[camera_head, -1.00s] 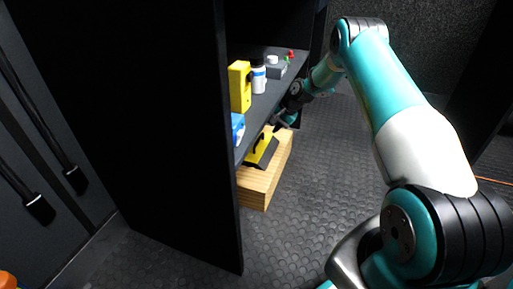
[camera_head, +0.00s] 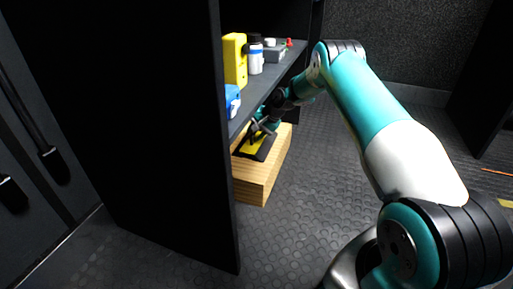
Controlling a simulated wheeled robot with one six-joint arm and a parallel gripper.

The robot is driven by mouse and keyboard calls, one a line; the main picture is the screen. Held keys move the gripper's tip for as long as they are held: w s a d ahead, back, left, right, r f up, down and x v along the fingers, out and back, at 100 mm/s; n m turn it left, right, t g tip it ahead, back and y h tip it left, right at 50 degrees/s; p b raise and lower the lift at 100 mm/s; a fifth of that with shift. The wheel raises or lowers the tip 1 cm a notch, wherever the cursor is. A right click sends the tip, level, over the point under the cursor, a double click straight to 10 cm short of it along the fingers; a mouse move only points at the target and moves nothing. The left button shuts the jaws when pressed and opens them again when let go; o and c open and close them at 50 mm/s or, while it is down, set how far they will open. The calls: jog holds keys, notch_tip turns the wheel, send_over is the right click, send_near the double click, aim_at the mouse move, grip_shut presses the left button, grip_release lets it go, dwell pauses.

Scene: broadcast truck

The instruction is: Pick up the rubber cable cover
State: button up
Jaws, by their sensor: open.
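The rubber cable cover (camera_head: 262,150), black with a yellow stripe, lies on top of a light wooden block (camera_head: 258,183) under the shelf. My gripper (camera_head: 256,132) is open and close above the cover, at its far part. The picture is too small to tell whether the fingers touch it. The cover's left part is hidden by the shelf and its side panel.
A tall black panel (camera_head: 150,130) stands at left. The studded floor (camera_head: 300,215) right of the block is clear.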

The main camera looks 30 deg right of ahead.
grip_shut()
jog(key=shift+r, duration=0.1)
dwell(1.3)
